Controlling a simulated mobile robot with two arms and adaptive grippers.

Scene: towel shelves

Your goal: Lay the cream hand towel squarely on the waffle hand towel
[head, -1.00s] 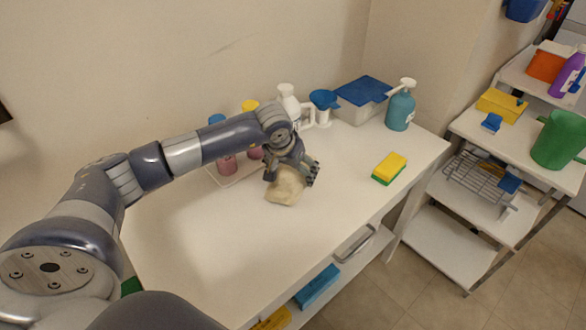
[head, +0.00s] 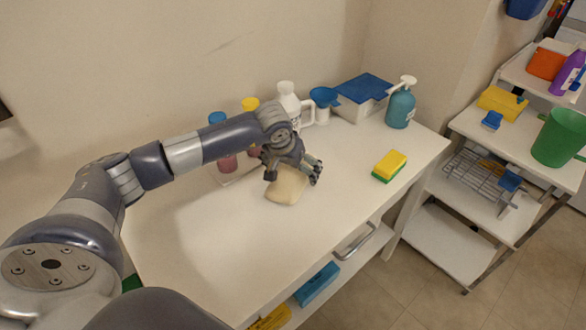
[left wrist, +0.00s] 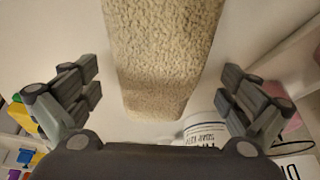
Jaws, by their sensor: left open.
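The cream hand towel (head: 287,187) lies on the white worktop as a folded, pale rectangle, partly hidden by my left gripper. My left gripper (head: 294,173) is open just above its far end. In the left wrist view, the fuzzy cream towel (left wrist: 160,55) lies between the spread fingers of the gripper (left wrist: 161,82), with a gap on both sides. I cannot make out a separate waffle hand towel in either view, nor tell whether anything lies under the cream one. My right gripper is not in view.
Behind the gripper stand a pink bottle with a blue cap (head: 227,160), a white jug (head: 290,103), a blue-lidded box (head: 362,97) and a teal pump bottle (head: 400,107). A yellow-green sponge (head: 389,166) lies to the right. The worktop's front left is clear.

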